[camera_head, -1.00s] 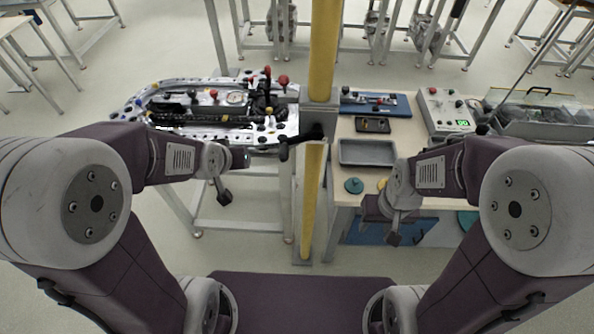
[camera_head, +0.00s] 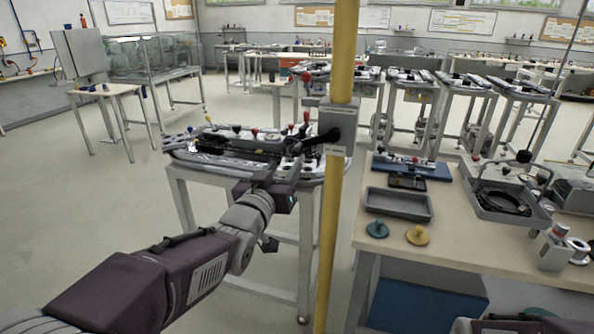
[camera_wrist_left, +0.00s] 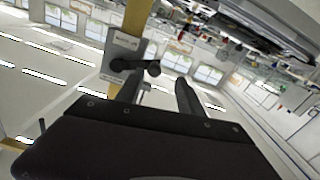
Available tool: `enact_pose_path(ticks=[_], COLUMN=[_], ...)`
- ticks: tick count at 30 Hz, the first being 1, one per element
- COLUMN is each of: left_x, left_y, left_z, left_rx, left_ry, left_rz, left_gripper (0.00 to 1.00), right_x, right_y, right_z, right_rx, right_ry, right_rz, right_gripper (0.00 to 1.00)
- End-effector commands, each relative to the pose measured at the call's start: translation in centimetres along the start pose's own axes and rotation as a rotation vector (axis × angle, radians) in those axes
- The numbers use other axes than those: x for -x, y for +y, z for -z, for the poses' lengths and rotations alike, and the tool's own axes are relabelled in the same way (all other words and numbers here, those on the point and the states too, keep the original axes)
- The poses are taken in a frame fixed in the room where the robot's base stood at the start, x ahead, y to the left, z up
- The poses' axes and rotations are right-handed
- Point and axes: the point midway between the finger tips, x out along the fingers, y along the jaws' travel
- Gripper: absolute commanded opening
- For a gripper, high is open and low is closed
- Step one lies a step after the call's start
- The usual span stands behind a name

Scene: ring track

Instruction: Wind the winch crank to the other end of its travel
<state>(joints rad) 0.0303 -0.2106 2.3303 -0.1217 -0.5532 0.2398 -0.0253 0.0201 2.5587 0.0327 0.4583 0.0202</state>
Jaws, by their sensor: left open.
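The winch is a grey box (camera_head: 338,120) on a tall yellow post (camera_head: 346,50). Its black crank (camera_head: 322,139) points left from the box, with its dark handle at the left end. In the left wrist view the box (camera_wrist_left: 122,50) and the crank (camera_wrist_left: 135,66) show just beyond the fingers. My left gripper (camera_head: 286,176) is below and left of the crank, apart from it. In the left wrist view its two dark fingers (camera_wrist_left: 160,92) are spread with nothing between them. My right gripper is out of view.
A metal track table (camera_head: 200,160) with knobs and a gauge stands left of the post, close to my left arm. Right of it a wooden bench (camera_head: 480,235) holds a grey tray (camera_head: 398,204), a blue board (camera_head: 430,171) and coloured discs. Open floor lies left.

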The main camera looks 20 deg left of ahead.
Motion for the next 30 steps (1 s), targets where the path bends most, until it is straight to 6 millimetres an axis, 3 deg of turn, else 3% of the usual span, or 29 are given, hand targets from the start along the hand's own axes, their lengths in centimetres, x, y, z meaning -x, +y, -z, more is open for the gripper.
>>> enact_pose_path(ticks=[4,9,15,25,26,30], left_x=[-1.6,-5.3,-8.3,-9.0,-9.0,-9.0], left_y=[0.1,0.1,0.1,0.1,0.1,0.1], left_z=[0.2,0.2,0.2,0.1,0.1,0.1], left_rx=[0.001,0.000,0.000,0.000,0.000,0.000], left_ry=[-0.002,-0.003,-0.002,-0.002,-0.002,-0.002], left_rz=[-0.001,-0.001,0.000,0.000,0.000,0.000], left_gripper=[0.45,0.45,0.45,0.45,0.39,0.00], right_x=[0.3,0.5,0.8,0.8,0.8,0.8], right_y=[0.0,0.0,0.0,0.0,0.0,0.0], right_z=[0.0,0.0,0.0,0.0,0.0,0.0], right_rx=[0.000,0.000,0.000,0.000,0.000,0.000], right_ry=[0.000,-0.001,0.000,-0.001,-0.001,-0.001], right_rz=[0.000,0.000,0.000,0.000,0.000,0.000], right_gripper=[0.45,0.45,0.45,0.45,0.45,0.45])
